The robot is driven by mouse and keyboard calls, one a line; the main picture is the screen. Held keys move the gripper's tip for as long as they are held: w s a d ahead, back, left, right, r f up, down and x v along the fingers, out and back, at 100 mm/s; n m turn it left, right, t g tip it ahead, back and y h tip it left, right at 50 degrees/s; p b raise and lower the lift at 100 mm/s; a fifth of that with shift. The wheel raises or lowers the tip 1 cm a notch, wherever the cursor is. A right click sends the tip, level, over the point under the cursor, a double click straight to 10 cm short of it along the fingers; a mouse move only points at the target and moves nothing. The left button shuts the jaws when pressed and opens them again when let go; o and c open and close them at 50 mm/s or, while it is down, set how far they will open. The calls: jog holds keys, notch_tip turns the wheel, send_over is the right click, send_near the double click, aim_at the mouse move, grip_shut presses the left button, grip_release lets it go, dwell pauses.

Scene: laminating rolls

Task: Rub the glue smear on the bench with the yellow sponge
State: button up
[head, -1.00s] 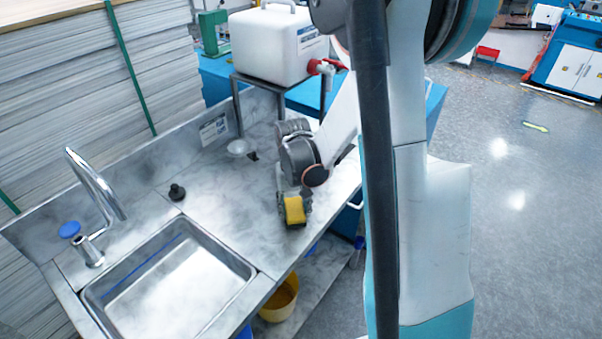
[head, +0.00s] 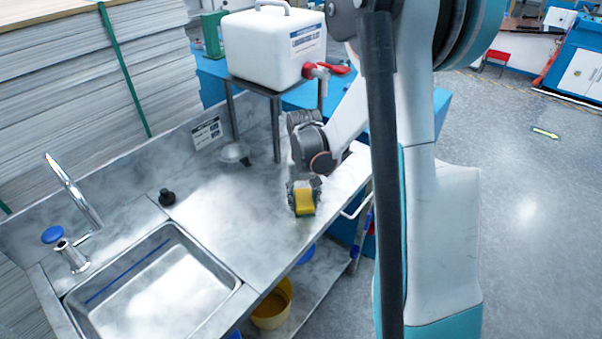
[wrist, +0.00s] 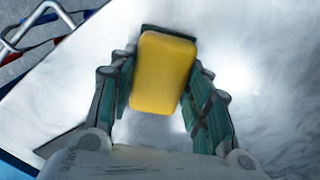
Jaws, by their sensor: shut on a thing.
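The yellow sponge (head: 305,202) has a dark green layer on one side. It is between the fingers of my gripper (head: 303,190), over the grey marbled bench top (head: 215,205) near its front edge, right of the sink. In the wrist view, the sponge (wrist: 163,72) sits upright in the picture between the two dark green finger pads of my gripper (wrist: 160,88), which is shut on it. I cannot tell whether the sponge touches the bench. I cannot make out the glue smear; the sponge and gripper may hide it.
A sink (head: 150,285) with a tap (head: 75,200) is at the left. A black stopper (head: 167,197) and a small bowl (head: 235,153) lie on the bench. A white canister (head: 272,48) with a red tap stands on a raised stand behind. A rail (head: 357,207) runs along the front edge.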

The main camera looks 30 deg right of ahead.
jog(key=r, duration=0.1)
jog(key=r+p, duration=0.1)
jog(key=shift+s+a+r, duration=0.1)
jog(key=shift+a+r, duration=0.2)
jog(key=shift+r, duration=0.05)
jog(key=shift+d+r+p, duration=0.15)
jog(key=shift+r+p, duration=0.3)
jog(key=shift+r, duration=0.25)
jog(key=shift+r+p, duration=1.05)
jog(key=shift+r, duration=0.65)
